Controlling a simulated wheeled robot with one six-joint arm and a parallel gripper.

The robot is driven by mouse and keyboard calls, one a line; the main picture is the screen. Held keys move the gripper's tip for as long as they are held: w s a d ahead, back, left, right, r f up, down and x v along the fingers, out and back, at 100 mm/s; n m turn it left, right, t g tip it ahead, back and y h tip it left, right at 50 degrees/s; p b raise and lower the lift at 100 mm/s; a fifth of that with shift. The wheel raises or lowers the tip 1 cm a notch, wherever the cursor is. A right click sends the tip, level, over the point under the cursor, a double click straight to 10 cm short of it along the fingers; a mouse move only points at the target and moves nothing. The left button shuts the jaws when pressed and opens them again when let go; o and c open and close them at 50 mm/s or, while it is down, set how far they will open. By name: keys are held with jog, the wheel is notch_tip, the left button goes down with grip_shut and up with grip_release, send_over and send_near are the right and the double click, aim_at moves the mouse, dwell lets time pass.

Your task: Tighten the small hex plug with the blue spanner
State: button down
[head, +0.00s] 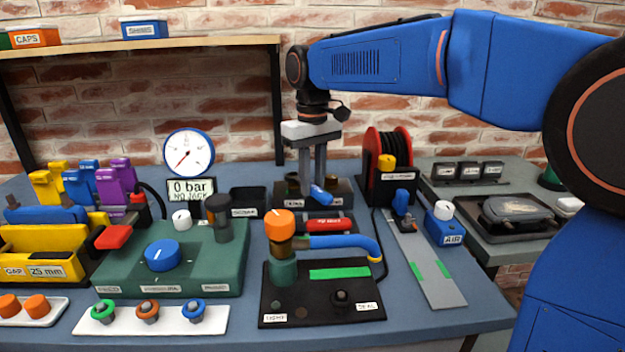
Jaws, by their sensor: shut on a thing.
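My gripper (314,188) points down at the back of the bench. Its fingers are shut on a small blue piece, which looks like the blue spanner (322,195), at a dark labelled rack (342,191). Most of the spanner is hidden by the fingers and the rack, and I cannot tell whether it is clear of the rack. A small dark plug (341,297), perhaps the hex plug, sits on the black plate (300,302) at the front, near a label that seems to read SEAL. The gripper is well behind the plug, apart from it.
An orange-topped post (279,225) with a blue bent pipe (345,242) stands on the black plate, between gripper and plug. A green box with knobs (200,265) is left. A red reel (388,150) stands right of the gripper. A white tray (150,322) holds ringed plugs.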

jog(key=shift+f, duration=0.7)
dwell(0.6)
jog(key=shift+s+a, duration=0.1)
jog(key=shift+a, duration=0.05)
jog(key=shift+s+a+m, duration=0.2)
jog(key=shift+a+m, duration=0.25)
jog(key=shift+m, duration=0.25)
jog(key=shift+s+a+m, duration=0.15)
jog(key=shift+a+m, duration=0.3)
jog(key=shift+m, duration=0.25)
jog(key=shift+s+a+m, duration=0.15)
jog(key=shift+a+m, duration=1.35)
jog(key=shift+m, duration=0.4)
jog(key=shift+w+a+m, duration=0.15)
jog(key=shift+a+m, duration=0.5)
jog(key=shift+m, duration=0.25)
jog(key=shift+w+a+m, duration=0.15)
jog(key=shift+a+m, duration=0.5)
jog(key=shift+m, duration=0.25)
jog(key=shift+w+a+m, duration=0.4)
jog(key=shift+a+m, duration=0.25)
jog(key=shift+m, duration=0.35)
jog(key=shift+w+a+m, duration=0.35)
jog(key=shift+a+m, duration=0.25)
jog(key=shift+m, duration=0.4)
jog(key=shift+s+d+n, duration=0.2)
jog(key=shift+d+n, duration=0.05)
jog(key=shift+n, duration=0.15)
jog(key=shift+r, duration=0.1)
